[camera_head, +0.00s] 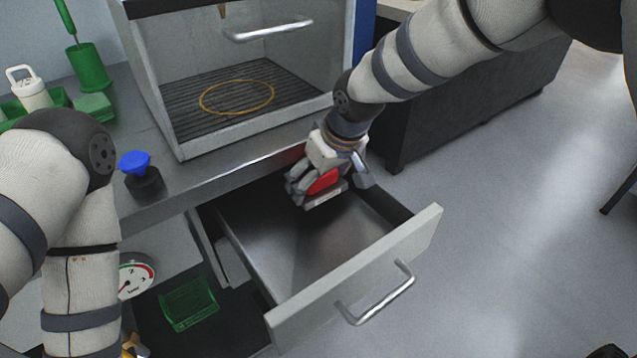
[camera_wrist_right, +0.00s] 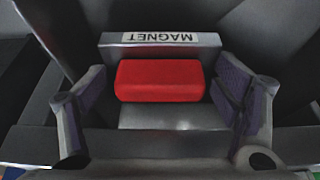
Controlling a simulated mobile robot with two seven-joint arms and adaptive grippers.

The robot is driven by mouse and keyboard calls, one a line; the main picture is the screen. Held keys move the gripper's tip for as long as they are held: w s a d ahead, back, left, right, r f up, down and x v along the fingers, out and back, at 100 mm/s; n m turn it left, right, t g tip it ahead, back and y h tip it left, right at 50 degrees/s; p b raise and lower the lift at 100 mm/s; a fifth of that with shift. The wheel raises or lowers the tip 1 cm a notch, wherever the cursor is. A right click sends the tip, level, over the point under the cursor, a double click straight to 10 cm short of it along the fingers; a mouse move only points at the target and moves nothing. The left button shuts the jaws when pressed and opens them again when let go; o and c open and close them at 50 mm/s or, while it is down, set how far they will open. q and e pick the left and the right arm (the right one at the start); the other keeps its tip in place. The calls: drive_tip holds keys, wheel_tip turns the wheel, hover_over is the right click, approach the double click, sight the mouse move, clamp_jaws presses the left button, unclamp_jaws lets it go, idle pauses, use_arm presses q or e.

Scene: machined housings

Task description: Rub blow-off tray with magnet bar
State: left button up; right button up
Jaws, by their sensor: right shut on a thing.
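The magnet bar (camera_wrist_right: 160,80) has a red grip block and a grey metal strip with a "MAGNET" label. It also shows in the head view (camera_head: 324,182), low inside the open drawer at its back end. The blow-off tray appears to be this pulled-out metal drawer (camera_head: 290,250) with a white front and a bar handle. My right gripper (camera_head: 318,188) is shut on the magnet bar, with its fingers on both sides in the right wrist view (camera_wrist_right: 165,95). Whether the bar touches the drawer floor is unclear. My left arm comes in at the left; its gripper is mostly out of frame.
A glass-fronted cabinet (camera_head: 165,115) with a yellow ring (camera_head: 237,97) inside stands above the drawer. A blue-topped black container (camera_head: 140,172) is on the bench. Below are a pressure gauge (camera_head: 135,275) and a green tray (camera_head: 189,303). The floor at right is clear.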

drive_tip(key=shift+r, duration=2.35)
drive_tip(key=shift+w, duration=0.1)
